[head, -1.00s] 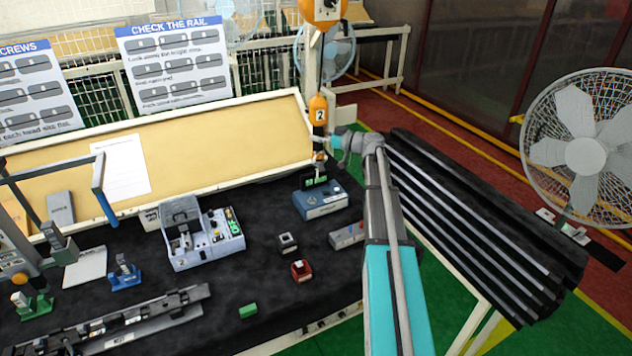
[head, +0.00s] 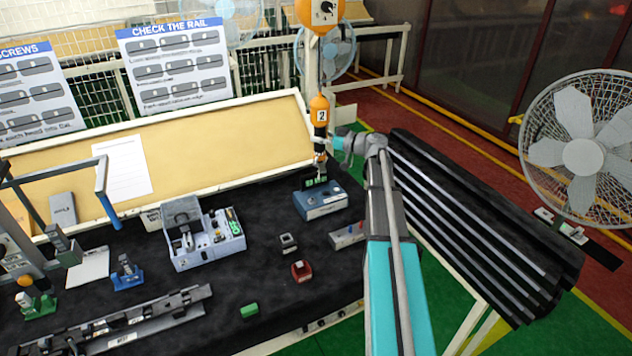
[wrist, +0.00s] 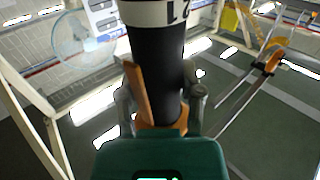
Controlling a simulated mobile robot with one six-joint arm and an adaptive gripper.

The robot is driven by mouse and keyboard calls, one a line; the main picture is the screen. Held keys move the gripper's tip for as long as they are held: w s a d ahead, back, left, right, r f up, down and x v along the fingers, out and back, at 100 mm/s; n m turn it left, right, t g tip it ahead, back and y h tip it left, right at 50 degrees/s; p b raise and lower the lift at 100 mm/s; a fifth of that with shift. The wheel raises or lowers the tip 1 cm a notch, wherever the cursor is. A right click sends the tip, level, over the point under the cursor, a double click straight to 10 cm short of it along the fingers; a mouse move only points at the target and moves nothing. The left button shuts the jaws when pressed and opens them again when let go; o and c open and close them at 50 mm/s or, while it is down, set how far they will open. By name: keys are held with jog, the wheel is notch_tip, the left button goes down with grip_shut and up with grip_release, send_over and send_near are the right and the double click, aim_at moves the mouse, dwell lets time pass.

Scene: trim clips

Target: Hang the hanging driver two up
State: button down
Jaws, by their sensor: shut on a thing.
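The hanging driver two (head: 321,115), orange at the top with a black body and a white label with a 2, is upright under an orange balancer (head: 322,14) also marked with a number. My gripper (head: 322,152) reaches in from the right and is shut on the driver's lower part. In the wrist view the driver's black body (wrist: 155,65) with its white band stands between the fingers of my gripper (wrist: 160,103). The driver's tip is small and partly hidden in the head view, above or in front of a blue box (head: 322,202).
The black bench holds a grey-white device (head: 200,238), a red block (head: 302,270), a green block (head: 249,310) and a long rail (head: 140,322). A cream sloped board (head: 220,140) stands behind. Black ribbed stock (head: 480,225) and a fan (head: 583,158) are at the right.

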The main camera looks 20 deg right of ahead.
jog(key=shift+c, duration=0.8)
grip_release()
jog(key=shift+o, duration=0.8)
jog(key=shift+s+d, duration=0.15)
jog(key=shift+s, duration=0.05)
jog(key=r+p+v, duration=0.2)
jog(key=v, duration=0.7)
jog(key=shift+s, duration=0.15)
dwell(1.5)
jog(key=shift+s+d, duration=0.15)
jog(key=shift+d, duration=0.1)
jog(key=v, duration=1.1)
jog(key=shift+s+d, duration=0.2)
jog(key=shift+s, duration=0.1)
